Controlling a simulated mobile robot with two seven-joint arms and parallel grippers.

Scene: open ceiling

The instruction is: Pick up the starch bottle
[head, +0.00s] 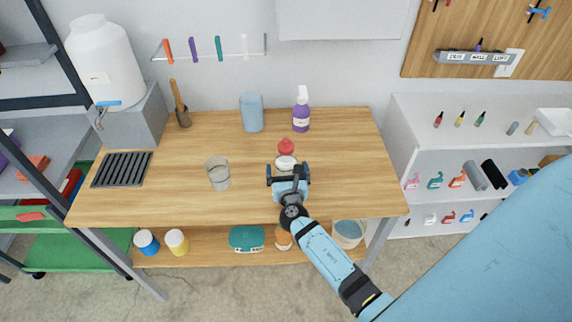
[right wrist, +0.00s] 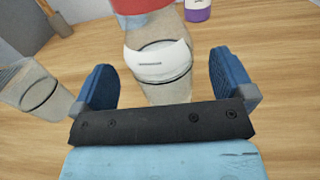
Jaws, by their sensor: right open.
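A clear bottle with a red top and a white label (head: 286,161) stands upright on the wooden table (head: 340,150); its label is too small to read. My right gripper (head: 288,173) is open at the near side of this bottle. In the right wrist view, the bottle (right wrist: 160,64) shows between the two spread blue fingers of the gripper (right wrist: 165,80), with no clear contact. The bottle's upper end is cut off there. A purple spray bottle with a white trigger (head: 302,117) stands farther back. My left gripper is not in view.
A clear cup (head: 218,175) stands left of the bottle, and also shows in the right wrist view (right wrist: 35,90). A blue translucent container (head: 252,113) stands at the back. A black rack (head: 122,170) lies on the left. The table's right side is clear.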

